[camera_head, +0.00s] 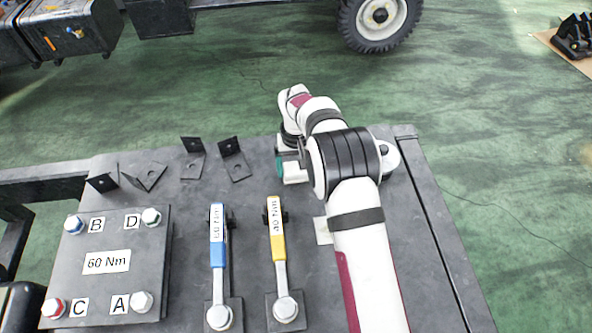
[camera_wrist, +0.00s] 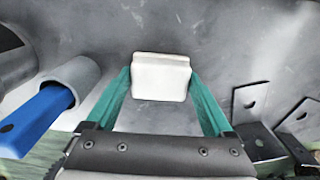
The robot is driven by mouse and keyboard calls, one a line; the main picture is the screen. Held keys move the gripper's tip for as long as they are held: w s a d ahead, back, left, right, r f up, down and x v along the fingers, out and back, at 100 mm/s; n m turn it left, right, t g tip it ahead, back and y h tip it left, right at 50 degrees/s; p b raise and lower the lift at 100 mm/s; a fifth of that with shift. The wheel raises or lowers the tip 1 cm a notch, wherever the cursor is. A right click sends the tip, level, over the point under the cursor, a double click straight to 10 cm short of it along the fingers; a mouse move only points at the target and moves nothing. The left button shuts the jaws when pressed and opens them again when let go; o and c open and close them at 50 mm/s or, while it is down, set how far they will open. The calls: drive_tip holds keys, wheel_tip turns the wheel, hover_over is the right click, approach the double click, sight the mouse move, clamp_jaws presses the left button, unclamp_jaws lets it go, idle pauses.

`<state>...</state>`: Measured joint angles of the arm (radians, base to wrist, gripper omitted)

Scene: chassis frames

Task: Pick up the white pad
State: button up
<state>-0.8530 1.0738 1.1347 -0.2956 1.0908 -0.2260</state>
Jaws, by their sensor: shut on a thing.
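The white pad (camera_wrist: 160,78) is a small pale block between the two green fingers of my gripper (camera_wrist: 160,86) in the wrist view. The fingertips touch its left and right sides, and the gripper is shut on it. In the head view, my gripper (camera_head: 284,168) is near the table's far edge, right of the black brackets, with part of the white pad (camera_head: 294,173) showing beside a green finger. My arm hides the rest. I cannot tell how far the pad is from the table surface.
Several black angle brackets (camera_head: 234,161) stand left of my gripper. Blue (camera_head: 217,238) and yellow (camera_head: 277,232) torque wrenches lie nearer. A plate marked 60 Nm (camera_head: 140,255) with bolts is at left. The grey table (camera_head: 425,270) is clear on the right.

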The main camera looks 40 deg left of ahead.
drive_tip(key=r, duration=0.4)
drive_tip(key=shift+w+d+r, duration=0.15)
drive_tip(key=shift+d+r, duration=0.2)
drive_tip(key=shift+d, duration=0.05)
drive_tip(key=w+d+r, duration=0.3)
drive_tip(key=d+r, duration=0.3)
drive_tip(key=d, duration=0.4)
drive_tip(key=shift+w+d+r, duration=0.15)
